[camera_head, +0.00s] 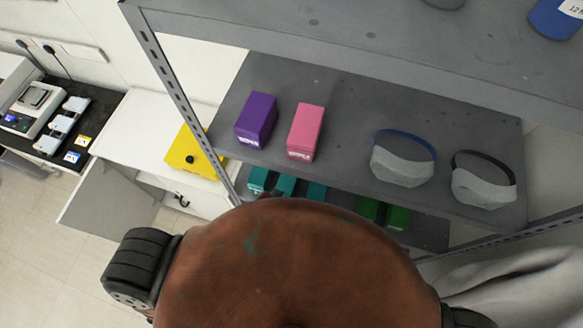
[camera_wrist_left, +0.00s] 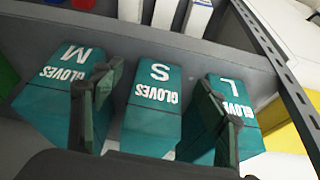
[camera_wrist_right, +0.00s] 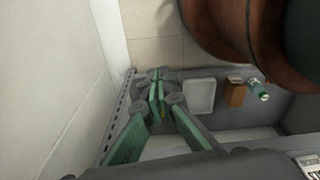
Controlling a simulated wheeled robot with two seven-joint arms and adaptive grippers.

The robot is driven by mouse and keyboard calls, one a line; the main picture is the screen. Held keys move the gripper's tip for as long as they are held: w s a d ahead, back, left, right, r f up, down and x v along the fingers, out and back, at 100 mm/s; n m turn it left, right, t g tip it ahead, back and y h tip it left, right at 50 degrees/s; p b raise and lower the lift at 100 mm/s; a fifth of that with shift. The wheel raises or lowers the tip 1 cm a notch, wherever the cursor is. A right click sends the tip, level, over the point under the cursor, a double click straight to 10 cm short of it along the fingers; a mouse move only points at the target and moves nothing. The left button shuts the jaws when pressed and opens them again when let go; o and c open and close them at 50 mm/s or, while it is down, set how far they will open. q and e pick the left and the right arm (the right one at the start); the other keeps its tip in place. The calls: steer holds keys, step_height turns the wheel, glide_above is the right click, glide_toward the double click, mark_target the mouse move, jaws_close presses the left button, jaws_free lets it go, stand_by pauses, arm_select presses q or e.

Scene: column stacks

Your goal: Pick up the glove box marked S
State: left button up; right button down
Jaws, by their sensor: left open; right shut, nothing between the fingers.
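The teal glove box marked S (camera_wrist_left: 152,112) stands in the middle of a row of three in the left wrist view, its lettering upside down. The box marked M (camera_wrist_left: 58,95) is left of it and the box marked L (camera_wrist_left: 240,108) is right. My left gripper (camera_wrist_left: 155,95) is open, with one finger on each side of the S box in the picture; I cannot tell whether they touch it. In the head view the middle teal box (camera_head: 286,185) shows on the lower shelf, partly hidden by my body. My right gripper (camera_wrist_right: 158,98) is shut and empty.
On the shelf above stand a purple box (camera_head: 256,118), a pink box (camera_head: 305,131) and two grey masks (camera_head: 402,162). Dark green boxes (camera_head: 397,218) are further right on the lower shelf. A metal upright (camera_wrist_left: 275,55) runs close beside the L box.

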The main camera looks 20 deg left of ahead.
mark_target(289, 179)
arm_select(q)
steer(key=shift+w+d+r, duration=0.15)
steer(key=shift+w+r, duration=0.55)
steer(key=shift+w, duration=0.05)
steer(key=shift+w+p, duration=0.5)
steer(key=shift+w, duration=0.25)
steer(key=w+p, duration=0.1)
steer(key=w, duration=0.4)
steer(key=shift+w+d, duration=0.15)
steer(key=shift+w+p, duration=0.3)
steer(key=shift+w, duration=0.15)
steer(key=w, duration=0.1)
steer(key=w+p, duration=0.1)
steer(key=w, duration=0.1)
steer(key=shift+w+d+f, duration=0.1)
steer(key=shift+w+d, duration=0.1)
steer(key=shift+w, duration=0.1)
steer(key=shift+p+x, duration=0.5)
steer(key=shift+x, duration=0.6)
steer(key=shift+f, duration=0.4)
steer(key=c, duration=1.6)
steer(key=shift+c, duration=0.2)
arm_select(e)
steer(key=r, duration=0.5)
steer(key=shift+s+d, duration=0.15)
steer(key=shift+d, duration=0.15)
